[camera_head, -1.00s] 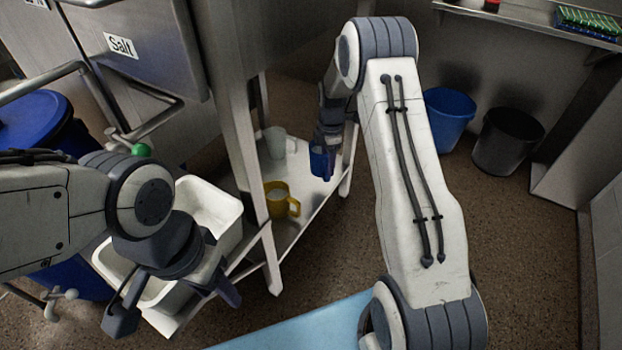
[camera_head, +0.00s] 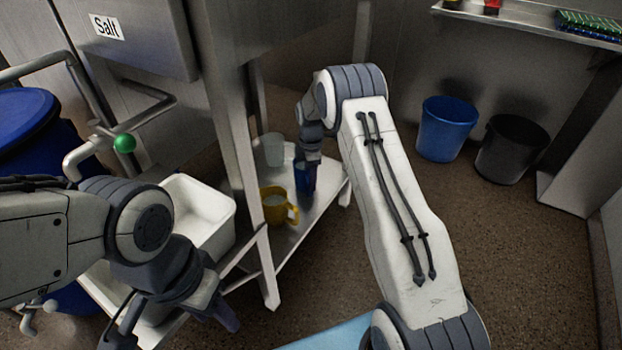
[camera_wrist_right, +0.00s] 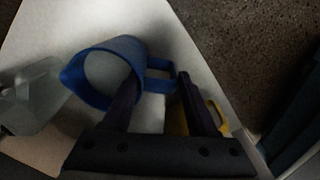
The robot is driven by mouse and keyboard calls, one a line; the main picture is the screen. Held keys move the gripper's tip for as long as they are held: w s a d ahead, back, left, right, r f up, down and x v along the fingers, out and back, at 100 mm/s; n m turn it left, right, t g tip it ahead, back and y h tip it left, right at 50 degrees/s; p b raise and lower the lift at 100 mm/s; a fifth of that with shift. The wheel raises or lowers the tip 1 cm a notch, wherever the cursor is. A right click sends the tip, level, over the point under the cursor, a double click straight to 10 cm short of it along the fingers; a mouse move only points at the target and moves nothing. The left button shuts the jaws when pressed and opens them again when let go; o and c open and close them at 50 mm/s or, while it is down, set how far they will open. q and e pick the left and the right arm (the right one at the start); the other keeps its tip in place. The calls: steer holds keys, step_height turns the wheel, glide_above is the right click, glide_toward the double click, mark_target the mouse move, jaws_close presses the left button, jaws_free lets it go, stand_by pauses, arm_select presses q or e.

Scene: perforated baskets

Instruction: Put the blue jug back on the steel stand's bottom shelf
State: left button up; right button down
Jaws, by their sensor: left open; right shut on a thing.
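The blue jug (camera_head: 302,180) is at the bottom shelf (camera_head: 318,196) of the steel stand, in my right gripper (camera_head: 309,158). In the right wrist view the jug (camera_wrist_right: 88,66) shows its open rim, and its handle lies between the fingers of the right gripper (camera_wrist_right: 156,92). The jug looks upright over the shelf; I cannot tell whether its base touches. A yellow jug (camera_head: 275,207) and a pale clear jug (camera_head: 271,149) stand on the same shelf.
A blue bucket (camera_head: 446,130) and a black bucket (camera_head: 510,150) stand at right. Floor between is clear.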

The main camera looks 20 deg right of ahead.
steer(key=shift+c, duration=1)
jaws_free()
steer(key=shift+f, duration=0.1)
step_height(320, 180, up, 8)
steer(key=p, duration=0.4)
steer(key=shift+s+p, duration=0.1)
steer(key=shift+p, duration=0.3)
steer(key=shift+f, duration=0.15)
